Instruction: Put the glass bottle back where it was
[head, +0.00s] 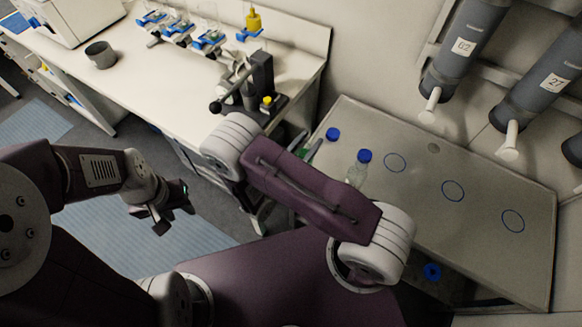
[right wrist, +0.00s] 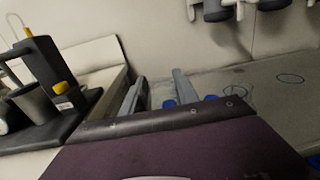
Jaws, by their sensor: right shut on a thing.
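A clear glass bottle with a blue cap (head: 364,156) stands on the grey table, its lower part behind my right arm. Another blue cap (head: 333,134) shows to its left; the body under it cannot be made out. In the right wrist view, a blue cap (right wrist: 168,103) sits between the fingers of my right gripper (right wrist: 160,92), which is closed on that bottle. A second blue cap (right wrist: 210,97) is just right of the fingers. In the head view the right gripper is mostly hidden by my arm. My left gripper (head: 175,212) is open and empty above the floor.
The grey table (head: 480,255) has several blue rings, such as one (head: 395,162) right of the bottle. Grey cylinders (head: 465,45) hang on the wall above. The white bench (head: 150,85) at left carries a black stand (head: 262,75) and a grey cup (head: 101,55).

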